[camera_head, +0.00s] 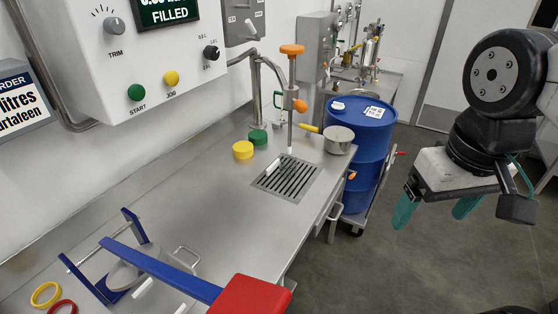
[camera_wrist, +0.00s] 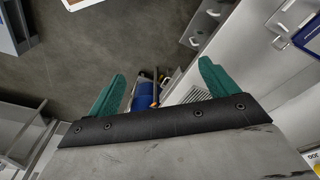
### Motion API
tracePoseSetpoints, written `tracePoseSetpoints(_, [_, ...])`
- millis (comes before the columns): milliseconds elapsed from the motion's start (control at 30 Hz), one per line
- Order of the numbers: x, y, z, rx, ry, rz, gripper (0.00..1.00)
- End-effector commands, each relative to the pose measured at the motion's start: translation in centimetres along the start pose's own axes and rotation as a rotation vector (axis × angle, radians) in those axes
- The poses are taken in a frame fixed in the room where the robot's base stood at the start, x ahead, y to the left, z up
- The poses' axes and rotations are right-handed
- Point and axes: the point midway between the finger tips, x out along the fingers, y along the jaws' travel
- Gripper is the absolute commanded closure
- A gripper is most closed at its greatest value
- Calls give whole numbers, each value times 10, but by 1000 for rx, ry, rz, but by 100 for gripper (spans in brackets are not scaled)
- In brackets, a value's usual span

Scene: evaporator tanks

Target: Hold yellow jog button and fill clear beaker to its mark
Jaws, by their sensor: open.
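The yellow jog button (camera_head: 171,78) is on the white control box (camera_head: 155,55) at the upper left in the head view, between the green start button (camera_head: 136,92) and a black selector knob (camera_head: 211,52). The display (camera_head: 168,12) reads FILLED; its top line is cut off. My gripper (camera_head: 435,208) hangs at the right over the floor, far from the box, with its two teal fingers apart and empty. It also shows open in the wrist view (camera_wrist: 162,80). I cannot make out a clear beaker in either view.
A steel bench (camera_head: 195,210) holds a drain grate (camera_head: 287,178), an orange-handled filling pipe (camera_head: 292,85), a yellow lid (camera_head: 243,150), a steel pot (camera_head: 339,140) and a blue-and-red lever tool (camera_head: 165,265). A blue drum (camera_head: 358,140) stands beyond. The floor under my gripper is clear.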

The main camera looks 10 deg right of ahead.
Motion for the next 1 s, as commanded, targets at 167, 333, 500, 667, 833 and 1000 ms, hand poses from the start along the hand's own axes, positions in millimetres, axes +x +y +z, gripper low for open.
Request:
tracePoseSetpoints(167, [0, 0, 0, 0, 0, 0, 17])
tracePoseSetpoints(333, [0, 0, 0, 0, 0, 0, 64])
tracePoseSetpoints(500, [0, 0, 0, 0, 0, 0, 100])
tracePoseSetpoints(667, [0, 0, 0, 0, 0, 0, 100])
tracePoseSetpoints(833, [0, 0, 0, 0, 0, 0, 100])
tracePoseSetpoints(1000, [0, 0, 0, 0, 0, 0, 100])
